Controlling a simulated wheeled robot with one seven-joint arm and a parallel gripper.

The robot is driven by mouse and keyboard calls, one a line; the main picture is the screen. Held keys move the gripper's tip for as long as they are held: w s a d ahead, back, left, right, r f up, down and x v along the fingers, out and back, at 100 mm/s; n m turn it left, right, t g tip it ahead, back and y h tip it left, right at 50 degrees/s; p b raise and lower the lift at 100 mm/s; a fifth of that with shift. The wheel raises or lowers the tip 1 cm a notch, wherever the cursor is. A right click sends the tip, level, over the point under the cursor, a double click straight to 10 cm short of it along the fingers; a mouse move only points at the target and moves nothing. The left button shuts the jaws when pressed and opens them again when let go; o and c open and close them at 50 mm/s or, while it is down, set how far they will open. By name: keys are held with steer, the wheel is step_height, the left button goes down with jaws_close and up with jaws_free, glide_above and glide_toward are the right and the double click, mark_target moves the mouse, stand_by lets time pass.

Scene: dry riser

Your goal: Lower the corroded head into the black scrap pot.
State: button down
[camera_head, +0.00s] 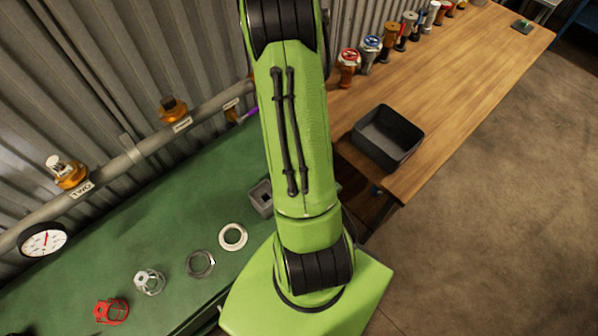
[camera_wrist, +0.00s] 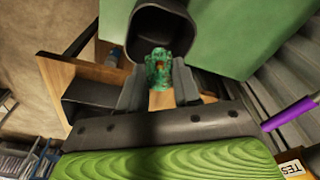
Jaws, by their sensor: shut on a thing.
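The corroded head (camera_wrist: 159,70), green and mottled with an orange-brown spot, is between the fingers of my gripper (camera_wrist: 158,88) in the wrist view. My gripper is shut on it. A dark, open-mouthed pot (camera_wrist: 175,20) lies just beyond the head, and the head's upper end overlaps the pot's rim in the picture. I cannot tell whether the head is above the opening or beside it. In the head view, my arm hides the gripper and head; a dark grey container (camera_head: 260,198) partly shows beside the arm on the green bench.
A black bin (camera_head: 387,137) stands on the wooden bench (camera_head: 455,100), with several valve heads (camera_head: 372,50) behind it. On the green bench lie a white ring (camera_head: 232,225), a dark ring (camera_head: 189,264), a silver cage (camera_head: 149,282) and a red cage (camera_head: 112,311). A pipe (camera_head: 150,145) runs along the wall.

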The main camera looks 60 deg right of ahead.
steer(key=shift+f+b, duration=0.7)
steer(key=shift+f, duration=0.25)
step_height(320, 180, down, 6)
steer(key=s+b, duration=0.2)
steer(key=b, duration=0.4)
steer(key=shift+r, duration=0.2)
steer(key=shift+s+d, duration=0.1)
steer(key=shift+d, duration=0.05)
steer(key=c, duration=0.7)
jaws_free()
